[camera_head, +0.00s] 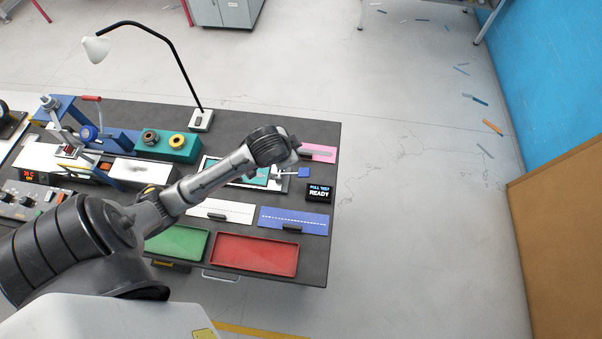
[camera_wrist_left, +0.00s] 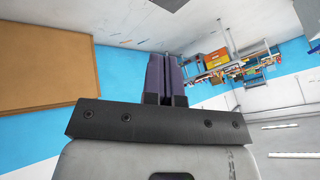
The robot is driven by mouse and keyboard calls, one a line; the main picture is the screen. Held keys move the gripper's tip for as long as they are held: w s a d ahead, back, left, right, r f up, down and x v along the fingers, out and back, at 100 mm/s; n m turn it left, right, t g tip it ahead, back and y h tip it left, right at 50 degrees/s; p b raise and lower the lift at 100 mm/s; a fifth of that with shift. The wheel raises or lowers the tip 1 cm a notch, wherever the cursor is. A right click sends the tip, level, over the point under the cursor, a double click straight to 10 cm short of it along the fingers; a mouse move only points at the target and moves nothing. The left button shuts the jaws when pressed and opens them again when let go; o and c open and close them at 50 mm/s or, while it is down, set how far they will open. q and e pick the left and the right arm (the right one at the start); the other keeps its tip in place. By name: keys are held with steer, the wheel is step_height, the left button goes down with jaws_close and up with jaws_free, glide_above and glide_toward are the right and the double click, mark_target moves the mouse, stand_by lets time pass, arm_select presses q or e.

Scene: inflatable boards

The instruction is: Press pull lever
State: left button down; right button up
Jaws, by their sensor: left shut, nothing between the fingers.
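A red-handled press (camera_head: 92,98) stands at the bench's left. A teal block (camera_head: 168,146), a pink card (camera_head: 318,153), a blue card (camera_head: 293,220), a green tray (camera_head: 178,244) and a red tray (camera_head: 255,254) lie around my arm. Open floor is to the right.

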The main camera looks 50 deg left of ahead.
arm_select(q)
steer(key=w+a+f+m+g+h, duration=0.2)
steer(key=a+f+m+h, duration=0.4)
steer(key=f, duration=0.2)
steer(key=shift+a+f+g, duration=0.2)
steer(key=shift+a+g, duration=0.1)
steer(key=shift+g, duration=0.1)
arm_select(e)
steer(key=shift+d+f, duration=0.1)
steer(key=shift+f, duration=0.55)
arm_select(q)
steer(key=shift+w, duration=0.1)
steer(key=shift+f, duration=0.1)
glide_toward(303, 171)
steer(key=x, duration=0.5)
steer(key=shift+w+d+f+p, duration=0.1)
steer(key=shift+d+p, duration=0.15)
steer(key=shift+p, duration=0.05)
steer(key=shift+x, duration=1.05)
arm_select(e)
steer(key=shift+r, duration=0.45)
